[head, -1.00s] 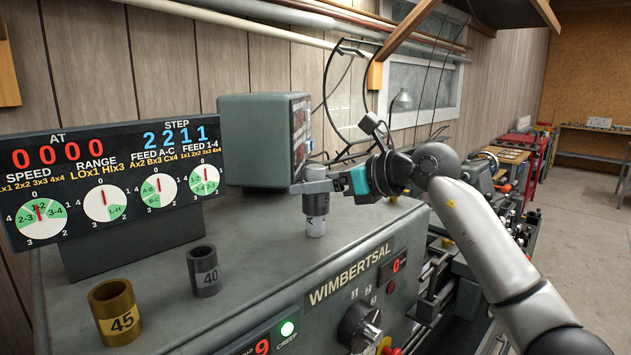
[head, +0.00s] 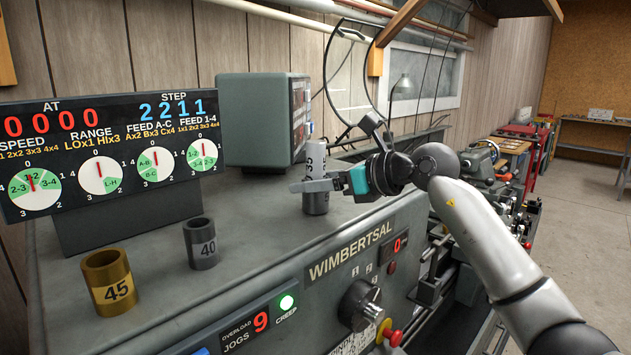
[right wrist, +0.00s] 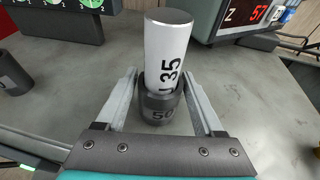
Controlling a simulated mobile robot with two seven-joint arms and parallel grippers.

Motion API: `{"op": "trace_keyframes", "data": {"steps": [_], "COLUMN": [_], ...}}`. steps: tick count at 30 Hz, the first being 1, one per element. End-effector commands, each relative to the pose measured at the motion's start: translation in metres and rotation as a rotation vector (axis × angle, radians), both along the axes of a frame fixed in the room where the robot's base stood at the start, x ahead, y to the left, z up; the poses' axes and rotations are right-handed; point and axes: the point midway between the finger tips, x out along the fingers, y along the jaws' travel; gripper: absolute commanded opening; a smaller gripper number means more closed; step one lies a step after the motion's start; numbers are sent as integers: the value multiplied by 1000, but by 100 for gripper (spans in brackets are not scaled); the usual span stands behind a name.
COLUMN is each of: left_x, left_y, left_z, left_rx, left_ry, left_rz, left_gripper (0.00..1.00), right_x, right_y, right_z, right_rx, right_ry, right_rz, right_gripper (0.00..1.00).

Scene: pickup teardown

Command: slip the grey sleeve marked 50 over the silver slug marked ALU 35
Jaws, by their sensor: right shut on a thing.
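The grey sleeve marked 50 (right wrist: 160,112) is around the lower part of the silver slug marked ALU 35 (right wrist: 168,55). The slug stands upright, and its upper part sticks out above the sleeve. In the head view the slug (head: 315,158) rises behind the finger of my right gripper (head: 314,185), and the sleeve (head: 316,204) shows below it, down at the grey machine top. My right gripper is shut on the sleeve, one finger on each side. The slug's bottom end is hidden inside the sleeve. My left gripper is not in view.
A grey sleeve marked 40 (head: 201,243) and a brass sleeve marked 45 (head: 109,283) stand apart on the machine top (head: 235,265). The dial panel (head: 105,150) is behind them. A grey display box (head: 250,120) stands behind the slug.

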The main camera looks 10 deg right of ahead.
Motion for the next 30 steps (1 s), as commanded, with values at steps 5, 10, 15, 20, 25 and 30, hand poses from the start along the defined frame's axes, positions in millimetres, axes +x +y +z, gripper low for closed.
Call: {"op": "trace_keyframes", "data": {"steps": [5,10,15,20,25,30], "left_x": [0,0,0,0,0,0], "left_y": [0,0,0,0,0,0], "left_z": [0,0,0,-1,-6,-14], "left_rx": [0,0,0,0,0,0], "left_ry": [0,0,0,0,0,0], "left_rz": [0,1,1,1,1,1], "left_gripper": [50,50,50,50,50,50], "right_x": [0,0,0,-2,-17,-42], "right_y": [0,0,0,-3,-17,-40], "right_z": [2,1,0,0,5,15], "right_rx": [2,1,1,-2,-3,-3], "right_ry": [-4,-1,-1,3,-2,-2], "right_rz": [-1,0,0,-1,-2,-4], "right_gripper": [81,100,100,100,100,100]}}
